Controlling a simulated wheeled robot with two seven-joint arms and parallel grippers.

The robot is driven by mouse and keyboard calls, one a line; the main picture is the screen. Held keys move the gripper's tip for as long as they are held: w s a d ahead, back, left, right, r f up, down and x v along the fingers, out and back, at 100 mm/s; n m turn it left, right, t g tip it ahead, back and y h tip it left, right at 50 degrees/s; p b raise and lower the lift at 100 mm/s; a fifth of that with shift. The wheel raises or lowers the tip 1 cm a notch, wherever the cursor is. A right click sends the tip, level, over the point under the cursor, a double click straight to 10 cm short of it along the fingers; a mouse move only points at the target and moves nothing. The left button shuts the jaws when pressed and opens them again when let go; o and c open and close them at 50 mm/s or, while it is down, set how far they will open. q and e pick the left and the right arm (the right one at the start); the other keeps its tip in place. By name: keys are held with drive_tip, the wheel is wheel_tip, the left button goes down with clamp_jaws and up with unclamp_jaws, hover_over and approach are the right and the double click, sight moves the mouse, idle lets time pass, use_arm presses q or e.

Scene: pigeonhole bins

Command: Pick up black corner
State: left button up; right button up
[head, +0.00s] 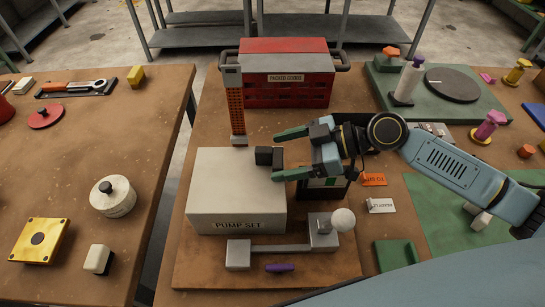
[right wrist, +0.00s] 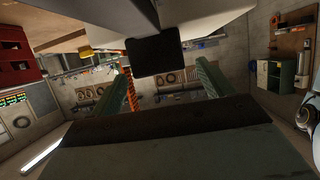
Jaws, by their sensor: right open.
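The black corner (head: 268,156) is a small dark block at the right edge of the pale "PUMP SET" box (head: 225,185). In the right wrist view the black corner (right wrist: 160,55) shows as a dark square against the box's pale surface. My right gripper (head: 279,155) is open, with its green fingers spread on either side of the black corner at their tips. I cannot tell whether the fingers touch it. My left gripper is not in view.
An orange post (head: 236,110) stands behind the box, and a red "PACKED GOODS" crate (head: 288,65) farther back. A grey bracket with a white ball (head: 343,219) is in front. A purple piece (head: 280,267) lies near the front edge. A gap separates the left table (head: 95,150).

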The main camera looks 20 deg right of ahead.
drive_tip(key=shift+c, duration=0.3)
drive_tip(key=c, duration=1)
drive_tip(key=shift+r, duration=0.1)
